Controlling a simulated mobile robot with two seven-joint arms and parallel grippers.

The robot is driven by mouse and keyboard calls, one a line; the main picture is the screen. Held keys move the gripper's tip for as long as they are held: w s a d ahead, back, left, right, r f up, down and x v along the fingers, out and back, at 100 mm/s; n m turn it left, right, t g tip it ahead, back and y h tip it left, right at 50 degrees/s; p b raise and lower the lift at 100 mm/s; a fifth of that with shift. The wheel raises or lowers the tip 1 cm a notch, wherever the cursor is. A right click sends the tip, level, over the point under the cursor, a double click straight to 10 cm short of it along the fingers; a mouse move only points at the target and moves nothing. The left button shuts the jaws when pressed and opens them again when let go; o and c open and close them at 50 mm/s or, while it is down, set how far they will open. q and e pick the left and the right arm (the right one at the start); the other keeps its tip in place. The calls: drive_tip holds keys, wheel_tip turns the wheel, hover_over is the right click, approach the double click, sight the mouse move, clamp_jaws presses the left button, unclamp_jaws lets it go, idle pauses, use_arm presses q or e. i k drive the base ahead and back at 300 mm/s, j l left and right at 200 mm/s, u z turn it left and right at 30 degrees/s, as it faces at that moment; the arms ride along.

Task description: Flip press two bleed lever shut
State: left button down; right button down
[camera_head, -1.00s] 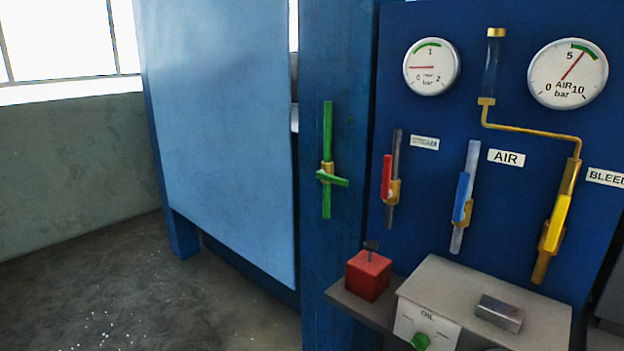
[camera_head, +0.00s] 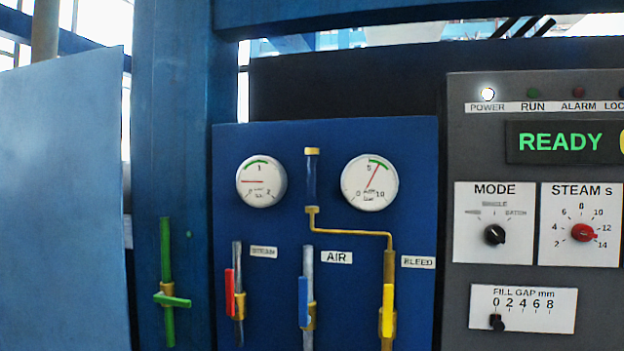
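The bleed lever (camera_head: 387,309) is yellow and sits on a brass pipe at the right of the blue valve panel (camera_head: 270,330), below and left of the BLEED label (camera_head: 418,262). Its handle stands upright, in line with the pipe. The pipe's lower end is cut off by the picture's bottom edge. No number for this press shows in the view. Neither of my grippers is in view.
A blue AIR lever (camera_head: 303,301), a red STEAM lever (camera_head: 230,292) and a green crosswise handle (camera_head: 172,300) stand left of it. Two gauges (camera_head: 262,182) are above. A grey control panel (camera_head: 460,200) reading READY is at the right.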

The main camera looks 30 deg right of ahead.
sight(387, 329)
drive_tip(key=z, duration=1.5)
